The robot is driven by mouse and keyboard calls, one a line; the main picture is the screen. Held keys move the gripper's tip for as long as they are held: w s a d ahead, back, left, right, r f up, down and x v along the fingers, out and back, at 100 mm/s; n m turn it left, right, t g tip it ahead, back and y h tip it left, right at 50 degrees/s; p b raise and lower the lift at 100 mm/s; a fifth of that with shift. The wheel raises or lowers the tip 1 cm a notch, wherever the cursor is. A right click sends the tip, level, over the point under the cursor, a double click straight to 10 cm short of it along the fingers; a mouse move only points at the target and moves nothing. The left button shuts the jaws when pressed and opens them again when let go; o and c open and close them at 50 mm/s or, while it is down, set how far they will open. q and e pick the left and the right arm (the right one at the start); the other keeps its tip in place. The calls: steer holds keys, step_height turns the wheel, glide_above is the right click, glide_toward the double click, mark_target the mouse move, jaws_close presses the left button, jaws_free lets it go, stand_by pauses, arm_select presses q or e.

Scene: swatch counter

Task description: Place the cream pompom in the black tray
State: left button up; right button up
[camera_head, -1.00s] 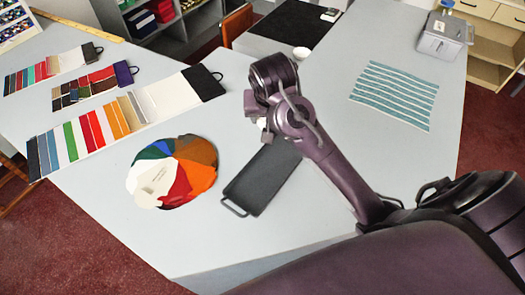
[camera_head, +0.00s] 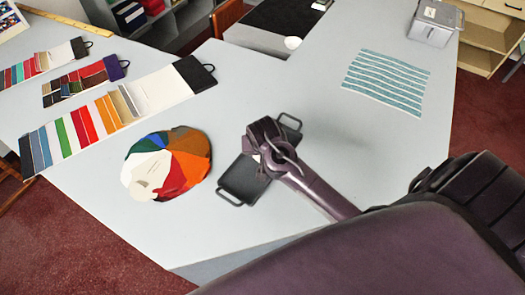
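The black tray (camera_head: 236,186) lies on the grey counter, with a handle at each end. My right gripper (camera_head: 256,165) comes in from the right and is over the middle of the tray, hiding part of it. Its fingertips point away and down, so I cannot see whether it is open or holds anything. A small cream lump (camera_head: 141,191) sits at the lower left edge of a round multicoloured swatch fan; it may be the cream pompom, but I cannot tell for sure. My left gripper is not in view.
The swatch fan (camera_head: 184,153) lies left of the tray. Striped swatch cards (camera_head: 75,129) lie further left.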

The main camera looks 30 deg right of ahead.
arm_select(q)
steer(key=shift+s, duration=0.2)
arm_select(e)
steer(key=shift+f, duration=0.4)
steer(key=o, duration=1)
steer(key=shift+f, duration=0.1)
steer(key=shift+c, duration=0.2)
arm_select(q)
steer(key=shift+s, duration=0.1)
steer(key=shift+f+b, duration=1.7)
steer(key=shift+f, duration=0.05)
arm_select(e)
steer(key=v, duration=1.2)
